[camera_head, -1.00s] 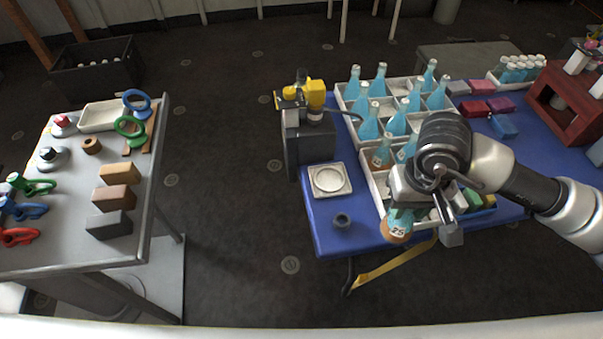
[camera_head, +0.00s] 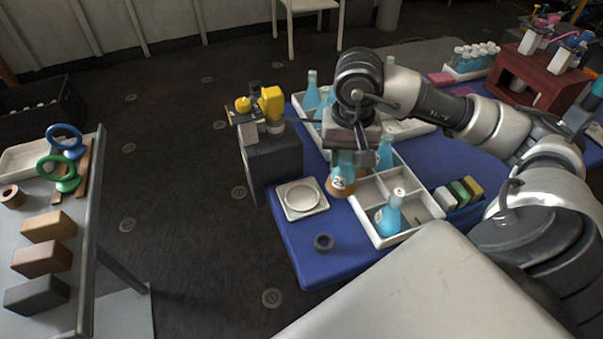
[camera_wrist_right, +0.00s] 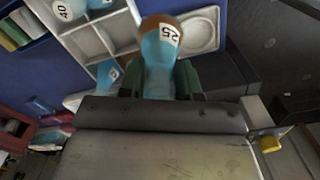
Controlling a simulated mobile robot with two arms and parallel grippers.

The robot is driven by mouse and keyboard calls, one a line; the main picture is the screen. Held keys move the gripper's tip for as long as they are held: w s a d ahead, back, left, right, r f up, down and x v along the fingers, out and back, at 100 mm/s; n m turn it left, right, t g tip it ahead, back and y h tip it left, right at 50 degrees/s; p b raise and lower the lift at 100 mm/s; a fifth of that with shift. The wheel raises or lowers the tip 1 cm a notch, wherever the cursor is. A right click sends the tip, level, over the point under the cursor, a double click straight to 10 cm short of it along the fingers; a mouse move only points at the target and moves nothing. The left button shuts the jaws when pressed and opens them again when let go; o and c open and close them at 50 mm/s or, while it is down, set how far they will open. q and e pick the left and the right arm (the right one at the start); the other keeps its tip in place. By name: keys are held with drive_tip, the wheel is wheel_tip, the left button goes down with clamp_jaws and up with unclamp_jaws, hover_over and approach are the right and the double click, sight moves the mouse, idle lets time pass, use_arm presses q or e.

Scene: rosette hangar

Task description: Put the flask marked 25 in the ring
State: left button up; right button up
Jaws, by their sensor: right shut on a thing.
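The flask is just right of a white square holder with a round rim (camera_head: 300,199) on the blue table. I cannot tell whether the flask touches the table. My left gripper is not in view.
A white divided crate (camera_head: 427,208) with several blue flasks stands right of the held flask. A dark machine with a yellow top (camera_head: 270,160) stands at the table's left edge. Coloured blocks (camera_head: 459,192) lie right of the crate. A grey side table (camera_head: 75,235) is at far left.

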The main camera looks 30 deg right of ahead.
drive_tip(key=shift+w+a+f+p, duration=0.2)
drive_tip(key=shift+w+a+f, duration=0.55)
drive_tip(key=shift+w+f, duration=0.7)
drive_tip(key=shift+w+a+f+p, duration=0.2)
drive_tip(key=shift+w+a+f, duration=0.5)
drive_tip(key=shift+w+f, duration=0.8)
drive_tip(key=shift+w+a+f+p, duration=0.2)
drive_tip(key=shift+w+a+f, duration=0.75)
drive_tip(key=shift+f, duration=0.8)
drive_tip(key=shift+w+d, duration=0.15)
drive_tip(key=shift+d, duration=0.05)
drive_tip(key=o, duration=0.3)
drive_tip(key=shift+f, duration=0.2)
drive_tip(key=o, duration=0.5)
drive_tip(key=shift+c, duration=0.2)
drive_tip(key=shift+r, duration=0.1)
wheel_tip(320, 180, up, 12)
drive_tip(key=shift+r, duration=0.1)
